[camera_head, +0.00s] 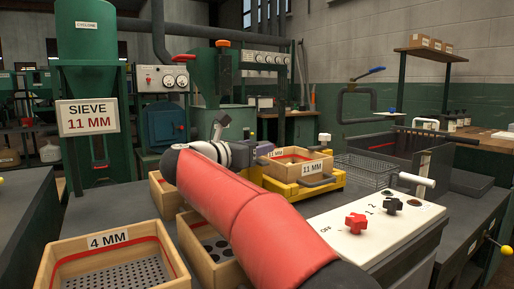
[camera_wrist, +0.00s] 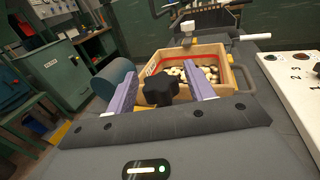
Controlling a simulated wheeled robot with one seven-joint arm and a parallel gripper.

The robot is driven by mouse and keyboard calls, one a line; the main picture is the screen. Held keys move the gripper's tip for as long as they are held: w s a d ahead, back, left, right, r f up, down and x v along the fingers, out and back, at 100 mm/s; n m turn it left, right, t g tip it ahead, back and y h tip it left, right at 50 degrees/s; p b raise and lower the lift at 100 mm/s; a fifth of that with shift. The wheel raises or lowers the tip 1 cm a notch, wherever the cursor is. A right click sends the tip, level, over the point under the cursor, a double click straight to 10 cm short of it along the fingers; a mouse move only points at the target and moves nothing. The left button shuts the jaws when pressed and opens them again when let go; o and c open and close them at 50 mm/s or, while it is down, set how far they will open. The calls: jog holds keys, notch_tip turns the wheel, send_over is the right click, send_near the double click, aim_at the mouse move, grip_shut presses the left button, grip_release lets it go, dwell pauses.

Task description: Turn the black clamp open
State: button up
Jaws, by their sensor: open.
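The black clamp (camera_wrist: 160,92) is a dark star-shaped knob in the wrist view, in front of the near side of a wooden sieve box (camera_wrist: 223,71). My gripper (camera_wrist: 159,68) is open, with one purple finger on each side of the knob. A gap shows between each finger and the knob, so nothing is held. In the head view my gripper (camera_head: 263,149) is partly hidden by my arm, beside the 11 MM sieve box (camera_head: 312,168) on a yellow base (camera_head: 310,190). I cannot make out the clamp there.
A white control panel (camera_head: 350,233) with a red knob (camera_head: 355,223) and a black knob (camera_head: 388,204) stands at right. The 4 MM sieve box (camera_head: 110,240) lies front left. A wire basket (camera_head: 365,172) is behind the panel. Pale round pieces (camera_wrist: 210,74) lie in the sieve box.

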jog(key=v, duration=0.6)
jog(key=shift+s+a, duration=0.15)
jog(key=shift+s, duration=0.05)
